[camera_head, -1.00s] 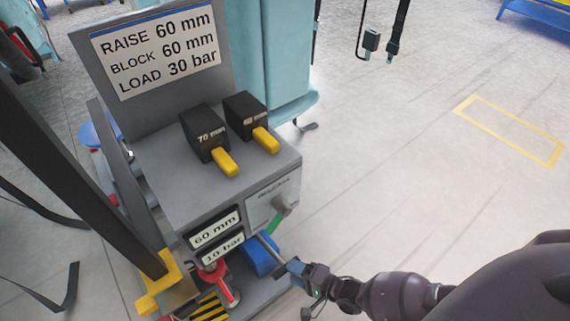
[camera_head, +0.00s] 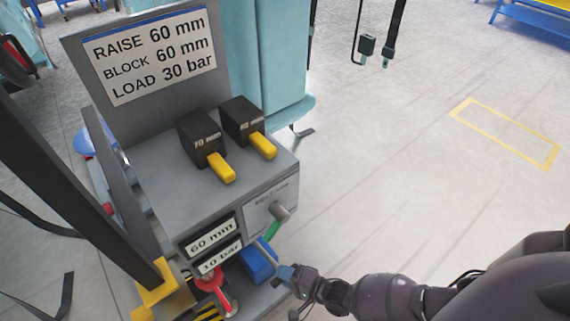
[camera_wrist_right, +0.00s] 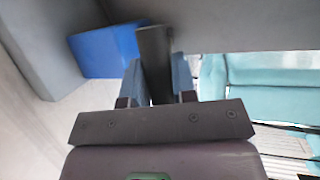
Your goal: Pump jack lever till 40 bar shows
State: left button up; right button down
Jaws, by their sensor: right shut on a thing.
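The grey jack cart (camera_head: 165,195) stands at left centre in the head view. Its pressure readout (camera_head: 219,257) shows 10 bar, below a height readout (camera_head: 211,236) of 60 mm. My right gripper (camera_head: 284,272) is low at the cart's front right. It is shut on the jack lever, a dark flat bar (camera_wrist_right: 154,55) standing between its fingers in the right wrist view. A blue block (camera_head: 257,264) is beside the lever under the cart's front. My left gripper is out of view.
A sign (camera_head: 150,53) reads RAISE 60 mm, BLOCK 60 mm, LOAD 30 bar. Two black blocks with yellow handles (camera_head: 221,167) sit on the cart top. A red-handled part (camera_head: 211,283) is low at the front. The floor to the right is clear.

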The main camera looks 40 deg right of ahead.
aim_at(269, 257)
jog(key=shift+r, duration=0.1)
jog(key=shift+w+r+p, duration=0.1)
jog(key=shift+r+p, duration=0.1)
jog(key=shift+p, duration=0.1)
jog(key=shift+w+r, duration=0.15)
jog(key=shift+r, duration=0.2)
jog(key=w+r+g+p, duration=0.1)
jog(key=r+p, duration=0.1)
jog(key=w+r+g+p, duration=0.1)
jog(key=w+r+p, duration=0.1)
jog(key=r, duration=0.1)
jog(key=w+r+m+g+h+p, duration=0.1)
jog(key=r+g+p, duration=0.1)
jog(key=r+p, duration=0.1)
jog(key=shift+w, duration=0.15)
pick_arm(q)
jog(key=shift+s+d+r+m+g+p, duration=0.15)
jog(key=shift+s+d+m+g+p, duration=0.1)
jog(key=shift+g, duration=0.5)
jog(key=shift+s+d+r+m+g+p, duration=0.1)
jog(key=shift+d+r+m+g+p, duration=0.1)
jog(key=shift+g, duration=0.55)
pick_arm(e)
jog(key=shift+w+r+g, duration=0.5)
jog(key=shift+w+r, duration=0.85)
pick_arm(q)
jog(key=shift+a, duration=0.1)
